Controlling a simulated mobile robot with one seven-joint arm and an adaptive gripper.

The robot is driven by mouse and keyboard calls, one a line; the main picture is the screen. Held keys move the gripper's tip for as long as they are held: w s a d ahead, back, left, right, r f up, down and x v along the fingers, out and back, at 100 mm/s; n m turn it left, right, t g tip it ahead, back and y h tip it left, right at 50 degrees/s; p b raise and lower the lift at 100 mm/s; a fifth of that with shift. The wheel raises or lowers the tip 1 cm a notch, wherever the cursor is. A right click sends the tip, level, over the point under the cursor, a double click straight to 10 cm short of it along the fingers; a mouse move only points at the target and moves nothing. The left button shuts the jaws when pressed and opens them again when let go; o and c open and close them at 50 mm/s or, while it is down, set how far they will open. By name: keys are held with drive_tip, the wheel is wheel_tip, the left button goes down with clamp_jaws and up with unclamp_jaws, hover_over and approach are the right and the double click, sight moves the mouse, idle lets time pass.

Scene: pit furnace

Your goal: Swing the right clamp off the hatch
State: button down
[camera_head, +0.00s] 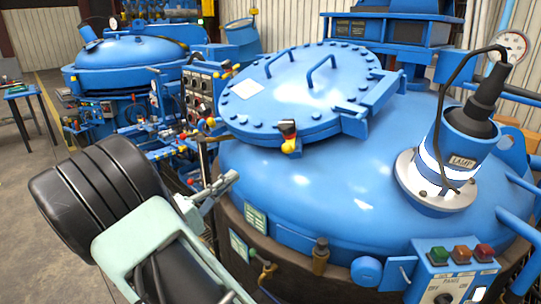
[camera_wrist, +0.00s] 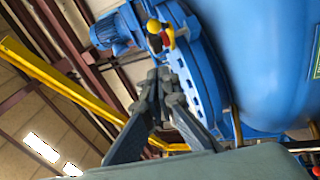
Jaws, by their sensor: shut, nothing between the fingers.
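The hatch (camera_head: 262,98) is a round blue bolted lid with two handles on top of the large blue furnace vessel. A clamp (camera_head: 289,138) with a black knob and yellow and red parts sits at the hatch's front edge. A similar red and yellow part (camera_head: 228,72) shows at the left edge. My gripper (camera_head: 230,179) is left of and below the front clamp, apart from it. In the wrist view my gripper (camera_wrist: 160,80) has its dark fingers together and empty, and a yellow, red and black clamp (camera_wrist: 160,36) shows beyond the tips. I cannot tell which clamp that is.
A blue lamp housing (camera_head: 462,150) stands on the vessel at right, with a button panel (camera_head: 458,265) below it. Pipes and valves crowd the space left of the vessel. A second blue vessel (camera_head: 130,52) stands behind. The air above the hatch's front edge looks clear.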

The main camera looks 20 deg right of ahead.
drive_tip(key=shift+d, duration=0.1)
drive_tip(key=s+d+p+x, duration=0.1)
drive_tip(key=p+x, duration=0.3)
drive_tip(key=x, duration=0.8)
drive_tip(key=shift+s+d, duration=0.45)
drive_tip(key=shift+s, duration=0.2)
